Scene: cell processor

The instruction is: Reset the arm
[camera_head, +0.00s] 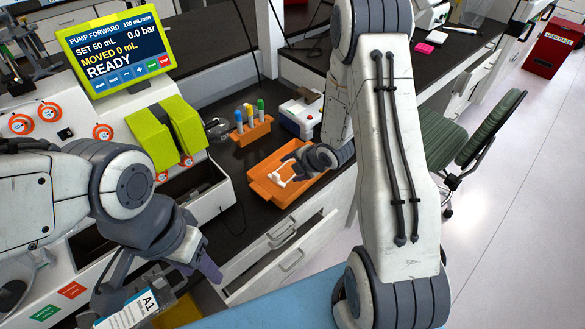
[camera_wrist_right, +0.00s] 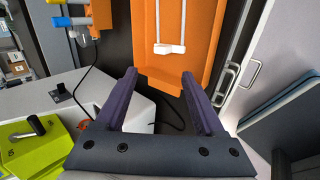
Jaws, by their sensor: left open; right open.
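My right arm comes down through the middle of the head view. Its gripper (camera_head: 290,164) is over or beside the orange tray (camera_head: 277,197), small and partly hidden by its own wrist. In the right wrist view its two purple fingers (camera_wrist_right: 160,88) are spread wide with nothing between them. The tray (camera_wrist_right: 178,78), with a white bar-shaped piece (camera_wrist_right: 170,48) in it, lies beyond the fingertips. My left gripper (camera_head: 165,280) is at the lower left of the head view, its purple finger pointing down. Its fingers are apart. A card marked A1 (camera_head: 130,314) shows just below it.
The pump machine with its screen (camera_head: 116,50) and lime clamp (camera_head: 168,136) stands at the left. An orange tube rack (camera_head: 250,132) and a small white device (camera_head: 299,115) sit behind the tray. Drawers (camera_head: 292,258) are below the counter. A green chair (camera_head: 475,130) stands right.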

